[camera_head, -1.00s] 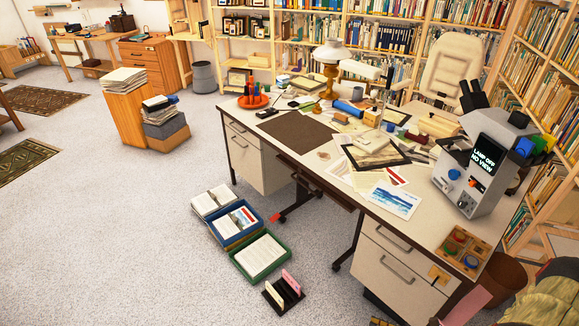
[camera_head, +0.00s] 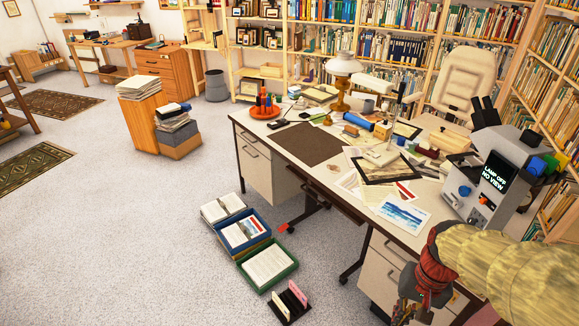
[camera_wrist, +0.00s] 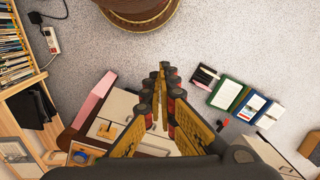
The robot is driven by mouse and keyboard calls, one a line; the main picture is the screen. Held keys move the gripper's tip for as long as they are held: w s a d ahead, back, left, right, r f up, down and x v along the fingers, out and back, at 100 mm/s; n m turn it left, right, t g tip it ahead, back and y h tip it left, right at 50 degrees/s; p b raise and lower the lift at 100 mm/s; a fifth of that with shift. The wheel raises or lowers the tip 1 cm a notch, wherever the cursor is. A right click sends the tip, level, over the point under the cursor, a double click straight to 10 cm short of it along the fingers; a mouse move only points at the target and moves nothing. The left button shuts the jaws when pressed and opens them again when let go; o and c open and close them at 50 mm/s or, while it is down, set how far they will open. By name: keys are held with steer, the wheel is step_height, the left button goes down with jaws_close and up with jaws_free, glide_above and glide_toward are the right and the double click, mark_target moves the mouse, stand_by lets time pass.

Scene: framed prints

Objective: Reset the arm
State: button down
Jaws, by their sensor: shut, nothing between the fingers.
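My arm (camera_head: 510,262), in a yellowish sleeve with a red cuff, reaches in from the lower right of the head view. My gripper (camera_head: 408,309) hangs at its end, low in front of the desk's right drawers, partly cut off by the frame edge. In the wrist view my gripper (camera_wrist: 161,78) points away from the camera, its yellow and dark fingers together with nothing held. The desk (camera_head: 262,133) stands beyond it.
A microscope (camera_head: 489,183) stands on the desk's right end, close to my arm. Blue (camera_head: 262,239) and green (camera_head: 247,276) trays lie on the floor left of my gripper. A pink object (camera_wrist: 93,100) is near it in the wrist view. Open carpet lies left.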

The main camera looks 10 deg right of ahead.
steer(key=a+r+n+t, duration=0.3)
steer(key=a+r, duration=0.2)
steer(key=r, duration=0.3)
steer(key=a+r+n+t+h+p, duration=0.1)
steer(key=a+r+n+t, duration=0.1)
steer(key=a+r, duration=0.4)
step_height(320, 180, up, 2)
steer(key=shift+w+a+r+n+t, duration=0.2)
steer(key=shift+n+t, duration=0.2)
steer(key=shift+n, duration=0.3)
steer(key=shift+s, duration=0.1)
